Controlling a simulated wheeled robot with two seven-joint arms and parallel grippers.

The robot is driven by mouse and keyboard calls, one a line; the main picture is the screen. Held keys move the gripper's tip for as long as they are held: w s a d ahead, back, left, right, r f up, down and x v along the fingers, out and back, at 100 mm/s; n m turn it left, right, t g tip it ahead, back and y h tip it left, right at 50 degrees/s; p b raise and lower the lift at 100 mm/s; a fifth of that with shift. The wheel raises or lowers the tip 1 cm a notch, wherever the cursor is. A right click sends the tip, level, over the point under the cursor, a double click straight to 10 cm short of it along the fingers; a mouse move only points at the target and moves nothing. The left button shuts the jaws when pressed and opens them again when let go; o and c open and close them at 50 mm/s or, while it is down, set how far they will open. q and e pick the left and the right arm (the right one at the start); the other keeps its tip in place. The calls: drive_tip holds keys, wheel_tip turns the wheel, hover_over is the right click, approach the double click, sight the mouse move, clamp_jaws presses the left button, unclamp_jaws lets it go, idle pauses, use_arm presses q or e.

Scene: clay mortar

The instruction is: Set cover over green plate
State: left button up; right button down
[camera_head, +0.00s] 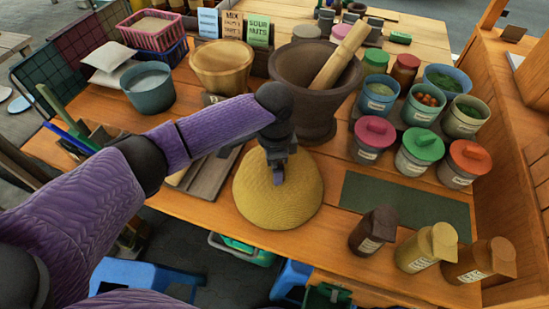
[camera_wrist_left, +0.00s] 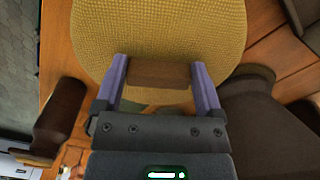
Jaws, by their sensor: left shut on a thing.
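The cover is a yellow woven dome (camera_head: 278,200) at the front middle of the table in the head view. It fills the upper part of the left wrist view (camera_wrist_left: 160,28). My left gripper (camera_head: 276,172) is above it, its two fingers on either side of the cover's brown handle (camera_wrist_left: 160,73). The gripper is shut on this handle. I cannot tell whether the cover rests on the table or hangs slightly above it. No green plate is clearly visible; anything under the dome is hidden. My right gripper is not in view.
A dark mortar (camera_head: 306,91) with a wooden pestle (camera_head: 341,56) stands right behind the cover. Lidded jars, including a pink-lidded one (camera_head: 374,134), and brown bottles (camera_head: 373,231) stand to the right. A flat dark green mat (camera_head: 405,207) lies clear between them.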

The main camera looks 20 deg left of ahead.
use_arm(q)
drive_tip(key=o, duration=1.1)
wheel_tip(320, 180, up, 10)
drive_tip(key=p, duration=0.3)
drive_tip(key=shift+p, duration=0.4)
